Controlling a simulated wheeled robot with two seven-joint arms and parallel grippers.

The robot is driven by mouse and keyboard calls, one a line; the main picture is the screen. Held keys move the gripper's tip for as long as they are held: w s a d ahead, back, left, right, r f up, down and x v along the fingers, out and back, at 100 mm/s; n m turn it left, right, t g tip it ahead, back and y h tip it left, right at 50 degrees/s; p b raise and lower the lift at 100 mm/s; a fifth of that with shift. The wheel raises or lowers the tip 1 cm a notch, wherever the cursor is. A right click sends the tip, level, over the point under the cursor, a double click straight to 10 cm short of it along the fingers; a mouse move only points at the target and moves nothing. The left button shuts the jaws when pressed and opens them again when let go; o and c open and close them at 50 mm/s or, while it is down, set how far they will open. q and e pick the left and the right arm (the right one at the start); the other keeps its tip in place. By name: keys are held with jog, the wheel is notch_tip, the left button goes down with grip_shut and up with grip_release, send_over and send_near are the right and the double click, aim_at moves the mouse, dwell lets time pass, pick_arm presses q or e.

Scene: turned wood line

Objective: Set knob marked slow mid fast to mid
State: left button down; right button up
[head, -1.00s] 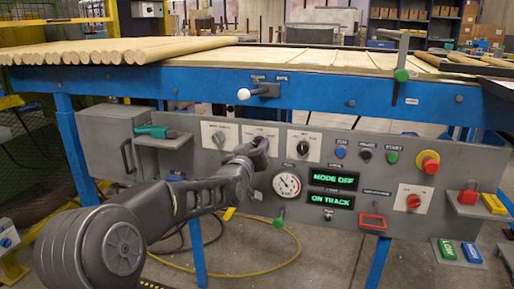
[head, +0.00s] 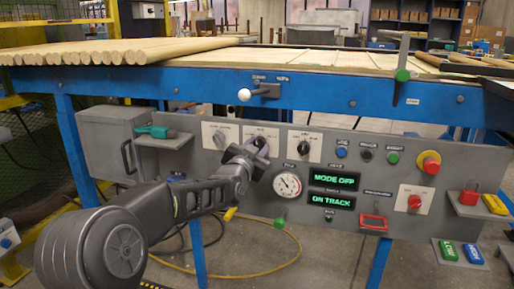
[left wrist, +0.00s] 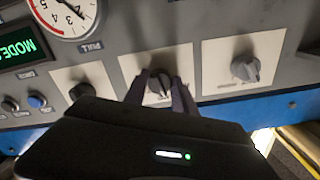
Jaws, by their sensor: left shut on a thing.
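My left gripper (head: 258,146) is at the middle of three white knob plates on the grey control panel. In the left wrist view its two fingers (left wrist: 161,88) are closed on the sides of a knob (left wrist: 159,84) on a white plate (left wrist: 185,60). The print on this plate is too small to read. In the head view the gripper hides this knob and much of its plate. The left neighbour knob (head: 220,138) and the black right neighbour knob (head: 303,146) stand free. My right gripper is not in view.
A round gauge (head: 287,184) and green displays reading MODE OFF (head: 334,180) and ON TRACK (head: 331,200) sit right of the gripper. A shelf with a green-handled tool (head: 158,132) juts out at left. A red mushroom button (head: 429,162) sits at right.

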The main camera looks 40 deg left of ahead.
pick_arm(q)
jog(key=shift+m, duration=1.4)
jog(key=c, duration=1)
grip_release()
jog(key=shift+s, duration=0.1)
jog(key=p+v, duration=0.2)
jog(key=v, duration=0.5)
jog(key=shift+s+d, duration=0.1)
jog(key=shift+s, duration=0.2)
